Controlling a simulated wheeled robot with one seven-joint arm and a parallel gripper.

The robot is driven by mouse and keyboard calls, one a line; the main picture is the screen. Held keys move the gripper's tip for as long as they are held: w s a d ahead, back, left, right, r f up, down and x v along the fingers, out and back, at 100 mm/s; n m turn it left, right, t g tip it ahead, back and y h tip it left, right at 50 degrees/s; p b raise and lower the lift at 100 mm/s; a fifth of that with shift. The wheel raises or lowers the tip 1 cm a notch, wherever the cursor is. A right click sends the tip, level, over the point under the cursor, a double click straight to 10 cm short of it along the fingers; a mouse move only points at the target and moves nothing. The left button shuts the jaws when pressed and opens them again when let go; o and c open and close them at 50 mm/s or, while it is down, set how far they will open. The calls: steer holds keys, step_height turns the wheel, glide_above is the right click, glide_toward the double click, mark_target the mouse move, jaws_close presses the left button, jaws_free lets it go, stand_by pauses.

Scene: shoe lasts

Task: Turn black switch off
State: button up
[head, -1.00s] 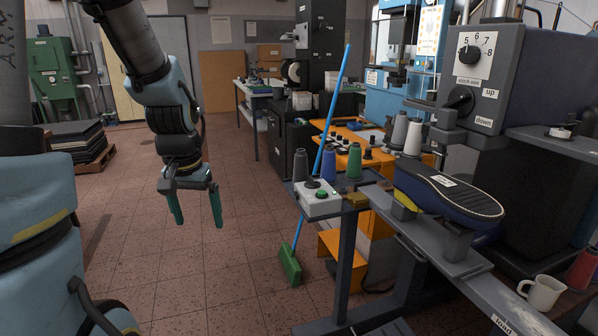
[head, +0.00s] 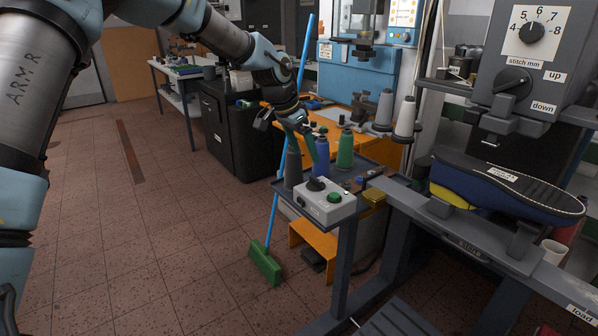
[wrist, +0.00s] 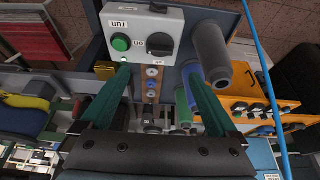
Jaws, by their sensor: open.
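The black switch (wrist: 161,44) is a round knob on a light grey control box (head: 325,206), beside a green button (wrist: 121,43). In the head view the black switch (head: 316,184) is on the box's top. A label that appears to read "on" is at the knob's edge, and a "run" label is near the green button. A small light glows beside the button. My gripper (wrist: 157,74) is open and empty; its two green fingers are apart, pointing toward the box. In the head view the fingers are partly hidden among the spools.
Grey, blue and green spools (head: 345,149) stand close behind the box. A blue-handled broom (head: 265,263) leans beside the stand. A sewing machine with dials (head: 531,33) and a dark shoe (head: 508,184) are at right. Floor at left is clear.

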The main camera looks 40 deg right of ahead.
mark_target(316, 179)
steer(key=p+x, duration=0.3)
steer(key=x, duration=0.7)
steer(key=shift+d+f+p, duration=0.1)
steer(key=shift+f+p, duration=0.2)
steer(key=shift+p, duration=0.05)
steer(key=c, duration=1.4)
